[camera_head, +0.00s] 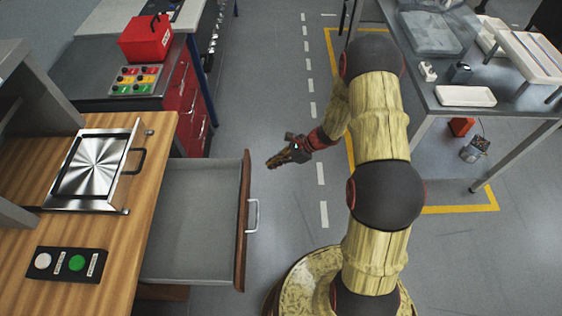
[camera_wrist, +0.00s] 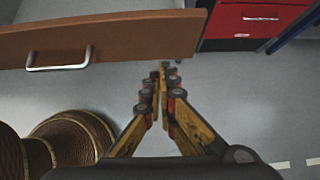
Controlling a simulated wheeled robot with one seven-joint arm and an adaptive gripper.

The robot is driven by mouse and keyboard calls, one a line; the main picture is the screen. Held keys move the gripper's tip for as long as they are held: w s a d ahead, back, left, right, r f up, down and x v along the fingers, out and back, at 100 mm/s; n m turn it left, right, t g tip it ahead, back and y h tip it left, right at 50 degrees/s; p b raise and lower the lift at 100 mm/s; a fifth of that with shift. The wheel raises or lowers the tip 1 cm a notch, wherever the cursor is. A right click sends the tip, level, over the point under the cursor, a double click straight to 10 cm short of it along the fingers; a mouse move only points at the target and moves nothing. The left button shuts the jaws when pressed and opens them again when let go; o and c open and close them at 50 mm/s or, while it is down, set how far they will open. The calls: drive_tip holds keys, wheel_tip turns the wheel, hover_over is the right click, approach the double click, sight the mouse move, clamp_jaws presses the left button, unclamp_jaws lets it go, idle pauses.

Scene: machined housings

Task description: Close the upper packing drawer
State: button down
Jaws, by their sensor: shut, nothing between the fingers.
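The packing drawer (camera_head: 190,215) is pulled out from the wooden packing bench on the left in the head view. It is open and its grey inside looks empty. Its brown front panel (camera_head: 243,222) carries a silver bar handle (camera_head: 253,215). In the wrist view the front panel (camera_wrist: 125,38) runs across the top, with the handle (camera_wrist: 60,62) at the left. My gripper (camera_head: 270,163) is shut and empty, just right of the panel's far end, apart from it in the head view. The fingertips also show in the wrist view (camera_wrist: 165,68), near the panel's lower edge.
The wooden benchtop (camera_head: 140,165) holds a metal plate fixture (camera_head: 95,168) and a button box (camera_head: 68,264). A red drawer cabinet (camera_head: 185,90) stands beyond the open drawer. A grey table (camera_head: 440,70) with trays stands at the right. The floor between is clear.

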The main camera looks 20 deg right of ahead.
drive_tip(key=w+a+f+b, duration=0.1)
drive_tip(key=w+a+f, duration=0.1)
drive_tip(key=a, duration=0.3)
drive_tip(key=shift+a+b, duration=0.35)
drive_tip(key=w+a, duration=0.3)
drive_tip(key=a, duration=0.7)
drive_tip(key=w+a, duration=0.4)
drive_tip(key=a, duration=0.6)
drive_tip(key=w+a+b, duration=0.1)
drive_tip(key=w+a, duration=0.3)
drive_tip(key=a, duration=0.6)
drive_tip(key=shift+w+a, duration=0.1)
drive_tip(key=shift+a, duration=0.25)
drive_tip(key=shift+r, duration=0.1)
